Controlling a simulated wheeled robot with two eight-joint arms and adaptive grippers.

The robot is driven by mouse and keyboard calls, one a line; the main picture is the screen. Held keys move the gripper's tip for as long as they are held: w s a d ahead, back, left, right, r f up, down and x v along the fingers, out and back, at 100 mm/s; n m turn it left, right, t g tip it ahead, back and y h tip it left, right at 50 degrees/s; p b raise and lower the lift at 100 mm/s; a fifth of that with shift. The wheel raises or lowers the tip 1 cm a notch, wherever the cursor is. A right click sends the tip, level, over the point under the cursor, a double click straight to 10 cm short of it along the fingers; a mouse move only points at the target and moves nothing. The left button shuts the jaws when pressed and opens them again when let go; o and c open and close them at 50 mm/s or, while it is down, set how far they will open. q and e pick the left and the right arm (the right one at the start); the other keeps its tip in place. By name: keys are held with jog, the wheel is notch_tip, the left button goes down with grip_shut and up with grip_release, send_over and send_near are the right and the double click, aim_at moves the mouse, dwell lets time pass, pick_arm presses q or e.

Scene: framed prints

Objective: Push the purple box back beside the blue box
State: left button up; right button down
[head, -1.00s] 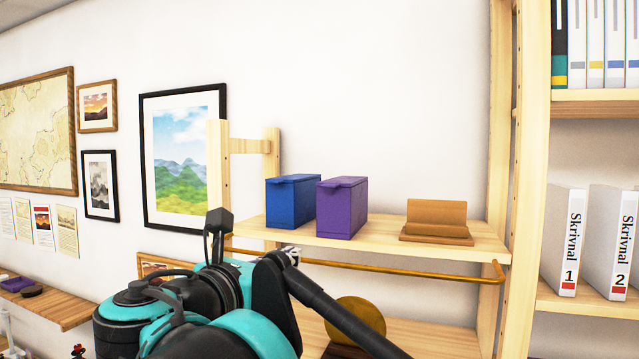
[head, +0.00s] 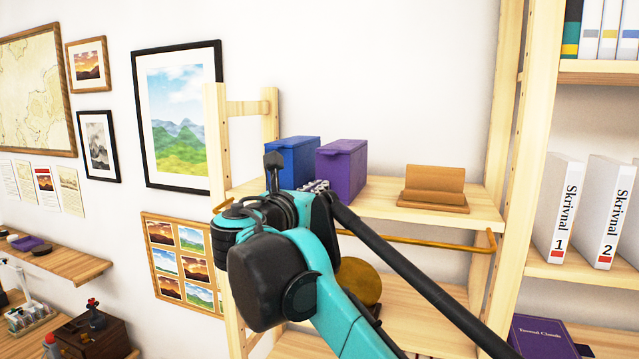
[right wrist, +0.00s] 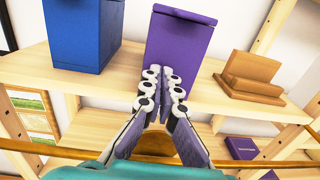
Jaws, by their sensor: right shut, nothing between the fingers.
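The purple box (head: 343,168) stands upright on the upper wooden shelf (head: 480,210), right of the blue box (head: 296,152). In the right wrist view the purple box (right wrist: 185,40) reaches nearer the shelf's front edge than the blue box (right wrist: 85,38), with a narrow gap between them. My right gripper (right wrist: 163,80) is shut and empty, its fingertips in front of the purple box's lower front face; whether they touch cannot be told. In the head view the right gripper (head: 318,186) is partly hidden by my arm. My left gripper is out of view.
A brown wooden stand (head: 433,188) sits to the right on the same shelf, with bare shelf between it and the purple box. A brass rail (head: 430,243) runs below the front edge. A wooden post (head: 217,150) stands at left.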

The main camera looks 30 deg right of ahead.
aim_at(331, 181)
jog(key=shift+w+d, duration=0.1)
jog(key=shift+d, duration=0.05)
jog(key=x, duration=0.6)
jog(key=shift+w+d, duration=0.15)
jog(key=shift+d, duration=0.1)
jog(key=shift+a, duration=0.1)
jog(key=shift+a+p, duration=0.1)
jog(key=shift+p, duration=0.2)
